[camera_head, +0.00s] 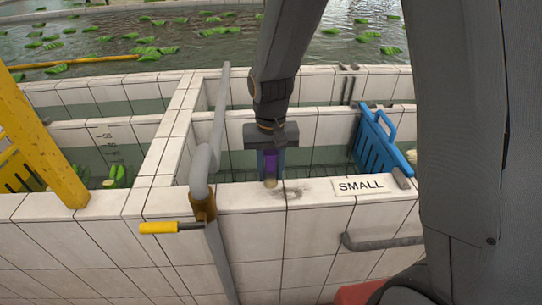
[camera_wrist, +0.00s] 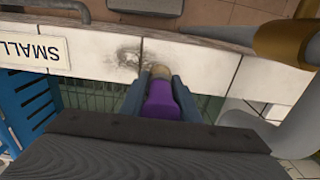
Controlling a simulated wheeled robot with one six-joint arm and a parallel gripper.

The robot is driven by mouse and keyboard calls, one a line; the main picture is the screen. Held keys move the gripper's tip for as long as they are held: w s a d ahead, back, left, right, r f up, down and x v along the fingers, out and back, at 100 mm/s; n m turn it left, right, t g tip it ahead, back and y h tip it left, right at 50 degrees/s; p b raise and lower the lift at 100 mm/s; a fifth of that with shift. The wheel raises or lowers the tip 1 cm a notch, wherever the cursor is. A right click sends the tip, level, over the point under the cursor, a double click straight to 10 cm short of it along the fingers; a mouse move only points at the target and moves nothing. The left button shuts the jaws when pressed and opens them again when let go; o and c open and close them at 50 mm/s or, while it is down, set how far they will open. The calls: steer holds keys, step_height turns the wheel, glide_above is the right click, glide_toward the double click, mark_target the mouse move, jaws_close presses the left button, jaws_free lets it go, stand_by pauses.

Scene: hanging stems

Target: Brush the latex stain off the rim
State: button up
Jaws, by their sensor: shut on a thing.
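My gripper (camera_head: 271,180) is shut on a purple-handled brush (camera_head: 270,162) with a pale tan tip. In the wrist view the brush (camera_wrist: 163,97) sits between the two grey-blue fingers, its tip pointing at the white tiled rim (camera_head: 240,196). The latex stain (camera_head: 293,193) is a dark grey smudge on the rim, just right of the brush tip in the head view. In the wrist view the stain (camera_wrist: 128,56) lies just left of the tip, beside a tile joint. I cannot tell whether the tip touches the rim.
A "SMALL" label (camera_head: 361,186) lies on the rim right of the stain. A blue slatted gate (camera_head: 383,141) stands behind it. A grey pipe (camera_head: 209,150) and a yellow-handled lever (camera_head: 160,228) stand left of my gripper. Green bananas float in the water (camera_head: 200,45) behind.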

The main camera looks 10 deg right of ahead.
mark_target(271, 151)
steer(key=shift+r+p, duration=1.65)
steer(key=shift+r, duration=0.7)
